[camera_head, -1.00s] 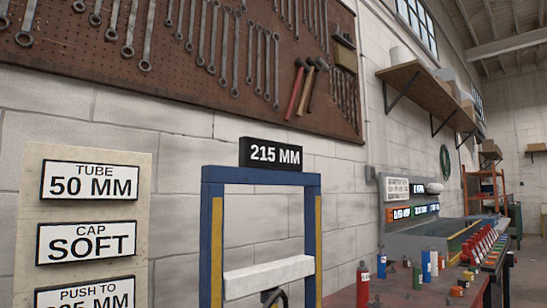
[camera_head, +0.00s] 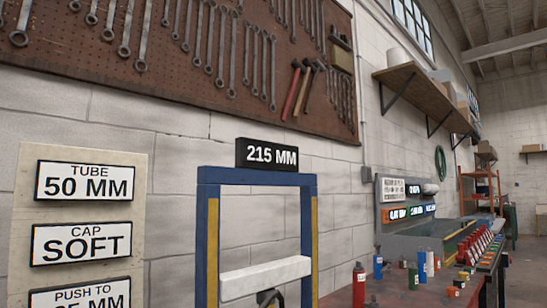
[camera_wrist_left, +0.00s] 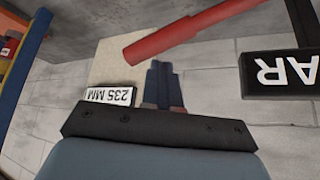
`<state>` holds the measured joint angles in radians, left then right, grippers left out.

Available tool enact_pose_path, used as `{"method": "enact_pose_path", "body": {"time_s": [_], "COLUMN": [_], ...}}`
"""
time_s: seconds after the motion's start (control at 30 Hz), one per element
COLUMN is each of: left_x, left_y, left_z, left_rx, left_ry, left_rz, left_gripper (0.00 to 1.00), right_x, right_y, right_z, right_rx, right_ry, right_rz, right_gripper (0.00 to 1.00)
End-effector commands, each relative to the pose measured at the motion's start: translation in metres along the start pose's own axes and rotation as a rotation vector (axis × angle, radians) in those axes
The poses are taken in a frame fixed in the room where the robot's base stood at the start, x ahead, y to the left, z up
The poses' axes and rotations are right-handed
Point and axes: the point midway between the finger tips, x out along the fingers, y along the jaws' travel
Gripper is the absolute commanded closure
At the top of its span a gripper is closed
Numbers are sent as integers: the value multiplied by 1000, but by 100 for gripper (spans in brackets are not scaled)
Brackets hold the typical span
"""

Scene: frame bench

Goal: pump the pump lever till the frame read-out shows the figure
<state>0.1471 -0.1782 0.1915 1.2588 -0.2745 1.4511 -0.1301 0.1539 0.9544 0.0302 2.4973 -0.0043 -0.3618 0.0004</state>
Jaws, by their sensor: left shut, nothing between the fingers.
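The frame read-out (camera_head: 268,155) shows 215 MM above the blue press frame (camera_head: 208,235) in the head view. A white crossbar (camera_head: 265,277) spans the frame, with a dark part (camera_head: 270,297) below it, cut off by the picture edge. A card board at left carries TUBE 50 MM (camera_head: 84,182), CAP SOFT (camera_head: 81,243) and a partly cut-off PUSH TO plate (camera_head: 80,296). In the left wrist view, an upside-down plate (camera_wrist_left: 108,95) reads 235 MM. My left gripper (camera_wrist_left: 164,64) is shut and empty, close below the red lever (camera_wrist_left: 185,30); contact is unclear. My right gripper is not in view.
A black sign (camera_wrist_left: 280,72) with the letters AR is at the right of the left wrist view. A bench (camera_head: 470,300) with bottles and coloured parts stands at right in the head view. A tool board (camera_head: 200,90) hangs on the wall.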

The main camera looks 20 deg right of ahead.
Motion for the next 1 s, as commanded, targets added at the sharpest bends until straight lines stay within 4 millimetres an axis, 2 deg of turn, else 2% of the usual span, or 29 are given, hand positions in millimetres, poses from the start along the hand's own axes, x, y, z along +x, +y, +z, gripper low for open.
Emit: {"method": "enact_pose_path", "body": {"time_s": [0.17, 1.0], "left_x": [8, 88], "left_y": [0, 0], "left_z": [6, 58], "left_rx": [0, 0], "left_ry": [0, -2], "left_rz": [0, -1], "left_gripper": [100, 100], "right_x": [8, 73], "right_y": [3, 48], "right_z": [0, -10], "right_rx": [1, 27], "right_ry": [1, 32], "right_rz": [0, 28], "right_gripper": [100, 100]}}
